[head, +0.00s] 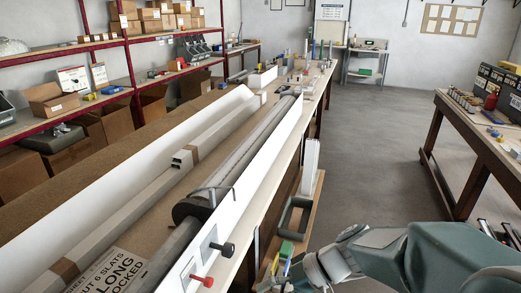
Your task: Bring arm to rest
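My arm reaches in from the lower right, with green and grey links. Its far end bends down to the bottom edge of the head view, beside the front of the long workbench. My gripper's fingers cannot be made out there, so I cannot see whether they hold anything. The long white shutter housing (264,157) lies along the bench with a grey roller tube (245,153) inside it. A red knob (207,281) and a black knob (227,249) stick out of its near side.
A second workbench (470,125) stands at the right. Red shelving (128,50) with cardboard boxes is at the left. Grey floor (380,150) between the benches is clear.

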